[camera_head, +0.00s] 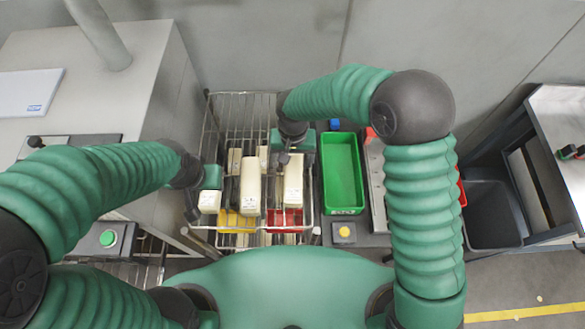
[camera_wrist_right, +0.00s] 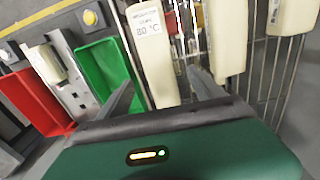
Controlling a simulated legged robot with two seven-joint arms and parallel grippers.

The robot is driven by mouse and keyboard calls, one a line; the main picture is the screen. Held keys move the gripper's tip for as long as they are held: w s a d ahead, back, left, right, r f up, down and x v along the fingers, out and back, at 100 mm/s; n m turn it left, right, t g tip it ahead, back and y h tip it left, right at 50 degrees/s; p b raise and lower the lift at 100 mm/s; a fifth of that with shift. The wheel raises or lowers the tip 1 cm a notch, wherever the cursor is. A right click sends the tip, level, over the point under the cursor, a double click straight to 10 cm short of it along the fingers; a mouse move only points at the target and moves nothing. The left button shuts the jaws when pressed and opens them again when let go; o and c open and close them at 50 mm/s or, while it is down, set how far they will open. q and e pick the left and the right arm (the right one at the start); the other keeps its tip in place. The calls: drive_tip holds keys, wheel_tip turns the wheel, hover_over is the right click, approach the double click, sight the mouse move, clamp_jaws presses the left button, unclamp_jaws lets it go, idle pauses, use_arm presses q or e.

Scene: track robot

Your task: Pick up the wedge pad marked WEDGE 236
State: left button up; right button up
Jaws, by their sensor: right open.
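Several cream pads with small printed labels stand in a wire rack (camera_head: 243,103). The labels are too small in the head view to tell which reads WEDGE 236. A tall cream pad (camera_head: 250,185) is in the middle, with another cream pad (camera_head: 293,182) to its right and a short cream block (camera_head: 210,201) at the left. My right gripper (camera_head: 286,158) is over the rack near the right pad. In the right wrist view its fingers (camera_wrist_right: 160,90) are apart, with a labelled cream pad (camera_wrist_right: 152,62) behind the gap. My left gripper (camera_head: 192,205) is beside the short block; its fingers are unclear.
A green bin (camera_head: 342,172) stands right of the rack. A yellow tray (camera_head: 236,221) and a red tray (camera_head: 285,219) lie low at the rack's front. A yellow button box (camera_head: 344,232) is before the green bin. A grey cabinet (camera_head: 150,60) borders the rack's left.

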sight(294, 169)
drive_tip(key=shift+w+d+f+p, duration=0.15)
drive_tip(key=shift+w+d+f, duration=0.05)
drive_tip(key=shift+f, duration=0.35)
drive_tip(key=shift+w+d+f+p, duration=0.15)
drive_tip(key=shift+d+f, duration=0.05)
drive_tip(key=shift+f, duration=0.35)
drive_tip(key=shift+s+f+p, duration=0.2)
drive_tip(key=shift+f+p, duration=0.95)
wheel_tip(294, 169, down, 2)
drive_tip(key=shift+s+a+f, duration=0.1)
drive_tip(key=shift+s+a, duration=0.05)
drive_tip(key=shift+a+f, duration=0.15)
drive_tip(key=shift+a, duration=0.15)
drive_tip(key=shift+w+a, duration=0.1)
drive_tip(key=shift+w, duration=0.1)
drive_tip(key=c, duration=0.4)
drive_tip(key=shift+d, duration=0.4)
drive_tip(key=c, duration=1)
drive_tip(key=shift+c, duration=1.1)
use_arm(q)
drive_tip(key=r, duration=0.2)
drive_tip(key=d+r, duration=0.1)
drive_tip(key=shift+w+r, duration=0.2)
drive_tip(key=shift+w, duration=0.05)
use_arm(e)
drive_tip(key=shift+c, duration=0.2)
